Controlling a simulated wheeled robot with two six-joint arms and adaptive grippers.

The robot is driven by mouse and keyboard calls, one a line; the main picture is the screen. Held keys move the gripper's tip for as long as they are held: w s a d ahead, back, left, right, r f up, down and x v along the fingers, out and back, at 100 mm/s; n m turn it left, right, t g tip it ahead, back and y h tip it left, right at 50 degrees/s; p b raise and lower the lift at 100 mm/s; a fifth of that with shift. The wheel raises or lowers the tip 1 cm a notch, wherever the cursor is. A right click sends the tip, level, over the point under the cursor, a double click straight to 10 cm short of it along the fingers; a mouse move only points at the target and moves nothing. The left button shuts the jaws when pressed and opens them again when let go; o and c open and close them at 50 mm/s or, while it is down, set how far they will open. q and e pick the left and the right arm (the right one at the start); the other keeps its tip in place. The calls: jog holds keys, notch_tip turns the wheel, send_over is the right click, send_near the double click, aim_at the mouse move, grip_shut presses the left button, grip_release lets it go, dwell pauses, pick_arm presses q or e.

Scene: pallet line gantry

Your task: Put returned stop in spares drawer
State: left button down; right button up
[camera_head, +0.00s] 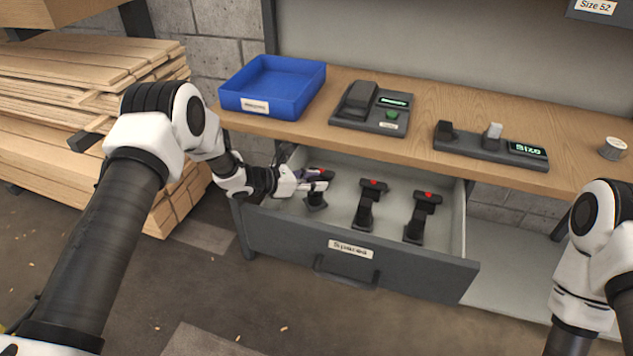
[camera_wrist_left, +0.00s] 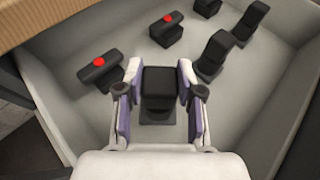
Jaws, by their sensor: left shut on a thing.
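The spares drawer (camera_head: 350,250) is pulled open below the bench, its front labelled "Spares". My left gripper (camera_head: 320,181) is inside it at the left, shut on a black stop (camera_head: 316,204). In the left wrist view the stop (camera_wrist_left: 158,88) is upright between the two fingers (camera_wrist_left: 158,80), low in the drawer; I cannot tell whether its base touches the floor. Two like black stops (camera_head: 364,213) (camera_head: 414,231) stand in the drawer to the right. Black pieces with red tops (camera_head: 373,184) (camera_head: 428,197) lie behind the stops. My right gripper is out of view.
A blue tray (camera_head: 270,88), a grey device with a green button (camera_head: 372,108) and a panel with a display (camera_head: 490,146) are on the wooden bench above the drawer. Stacked planks (camera_head: 90,75) are at the left. The bench edge overhangs the drawer's back.

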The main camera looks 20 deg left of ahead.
pick_arm(q)
jog(key=shift+f, duration=0.15)
jog(key=shift+f+b, duration=0.6)
jog(key=shift+b, duration=0.15)
jog(key=c, duration=0.7)
grip_release()
jog(key=shift+s+a+r+p, duration=0.1)
jog(key=shift+a+r+p, duration=0.05)
jog(key=shift+r+p, duration=0.3)
jog(key=shift+s+a+r+p, duration=0.1)
jog(key=shift+a+r+p, duration=0.05)
jog(key=shift+r+p, duration=0.3)
jog(key=v, duration=1.1)
jog(key=shift+s, duration=0.15)
